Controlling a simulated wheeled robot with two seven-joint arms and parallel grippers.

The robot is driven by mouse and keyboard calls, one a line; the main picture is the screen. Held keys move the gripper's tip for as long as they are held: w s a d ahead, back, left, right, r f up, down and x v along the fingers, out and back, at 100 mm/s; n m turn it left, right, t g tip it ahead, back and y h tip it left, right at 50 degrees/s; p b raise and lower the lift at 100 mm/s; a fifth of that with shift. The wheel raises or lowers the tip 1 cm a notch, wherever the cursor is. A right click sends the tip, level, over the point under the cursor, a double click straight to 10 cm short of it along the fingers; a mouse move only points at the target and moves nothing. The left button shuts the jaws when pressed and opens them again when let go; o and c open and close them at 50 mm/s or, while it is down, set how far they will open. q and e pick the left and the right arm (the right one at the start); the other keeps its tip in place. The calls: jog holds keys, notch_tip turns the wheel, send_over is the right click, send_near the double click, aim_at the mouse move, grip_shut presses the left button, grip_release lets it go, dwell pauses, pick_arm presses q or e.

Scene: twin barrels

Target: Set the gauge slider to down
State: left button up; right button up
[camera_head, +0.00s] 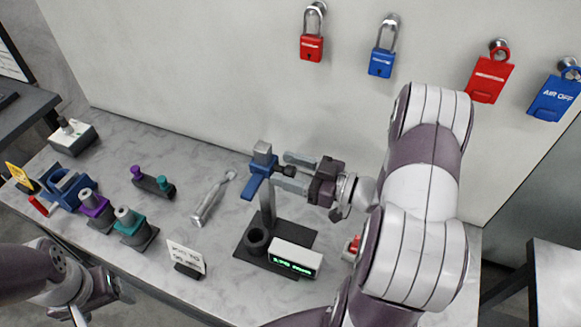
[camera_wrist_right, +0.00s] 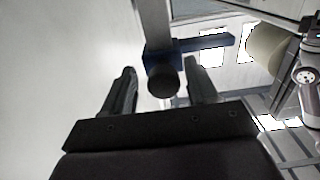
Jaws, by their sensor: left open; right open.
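The gauge stands on a black base (camera_head: 245,258) with an upright post (camera_head: 267,207). A blue slider (camera_head: 258,178) with a side arm sits high on the post, below the grey top block. A dark round knob (camera_head: 288,171) sticks out of the slider towards my right gripper. My right gripper (camera_head: 282,172) is open, with its fingers on either side of the knob. In the right wrist view the knob (camera_wrist_right: 162,81) lies between the two fingers, apart from both as far as shows. My left gripper (camera_head: 105,298) is open at the lower left, away from the gauge.
A display box (camera_head: 297,256) with green text stands at the base's front. A silver tool (camera_head: 211,200), a small sign (camera_head: 186,258) and several coloured fixtures lie to the left. Red and blue padlocks (camera_head: 381,62) and tags hang on the wall behind. A red button (camera_head: 353,244) is near my right arm.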

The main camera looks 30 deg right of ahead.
jog(key=shift+s+a+r, duration=0.1)
jog(key=shift+s+a, duration=0.05)
jog(key=shift+s, duration=0.05)
jog(key=shift+c, duration=1.3)
jog(key=c, duration=0.5)
grip_shut()
notch_tip(320, 180, down, 9)
jog(key=b, duration=0.6)
jog(key=shift+r, duration=0.2)
jog(key=o, duration=0.8)
grip_release()
jog(key=shift+c, duration=0.2)
